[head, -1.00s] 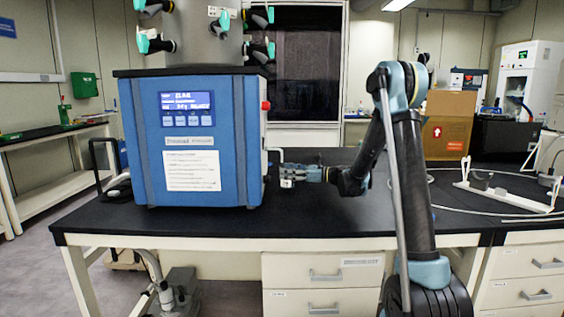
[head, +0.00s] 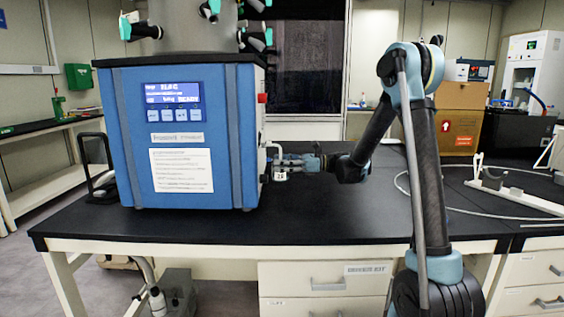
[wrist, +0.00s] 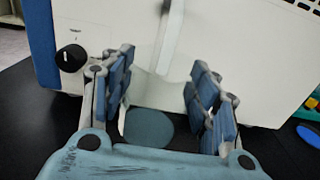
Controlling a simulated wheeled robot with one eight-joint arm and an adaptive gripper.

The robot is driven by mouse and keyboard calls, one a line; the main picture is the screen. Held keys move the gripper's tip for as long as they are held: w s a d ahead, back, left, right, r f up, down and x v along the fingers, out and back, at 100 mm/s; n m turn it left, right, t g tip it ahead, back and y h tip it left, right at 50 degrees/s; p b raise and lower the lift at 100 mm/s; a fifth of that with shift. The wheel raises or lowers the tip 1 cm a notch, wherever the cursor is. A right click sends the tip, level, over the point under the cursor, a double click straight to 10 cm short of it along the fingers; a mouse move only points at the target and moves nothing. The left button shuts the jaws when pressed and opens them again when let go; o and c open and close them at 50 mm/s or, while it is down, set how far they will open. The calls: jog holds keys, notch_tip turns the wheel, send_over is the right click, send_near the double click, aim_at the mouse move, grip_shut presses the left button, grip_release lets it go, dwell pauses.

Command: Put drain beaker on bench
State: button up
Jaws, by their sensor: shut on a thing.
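The drain beaker (wrist: 160,92) shows in the wrist view as a pale, see-through shape between the finger pads, close to the dryer's white side. My gripper (wrist: 164,82) is shut on it, with blue pads on both sides. In the head view my gripper (head: 283,162) is low beside the right side of the blue freeze dryer (head: 185,130), just above the bench (head: 330,215). A small whitish piece shows at the fingers there. I cannot tell whether the beaker touches the bench.
A black knob (wrist: 71,57) is on the dryer's side, left of my fingers. A pale vertical bar (wrist: 171,40) rises behind the beaker. A white rack (head: 515,195) and a loose cable lie on the right of the bench. The bench front is clear.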

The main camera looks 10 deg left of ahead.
aim_at(288, 176)
jog(key=shift+f, duration=2.35)
jog(key=shift+f, duration=0.5)
jog(key=o, duration=1.3)
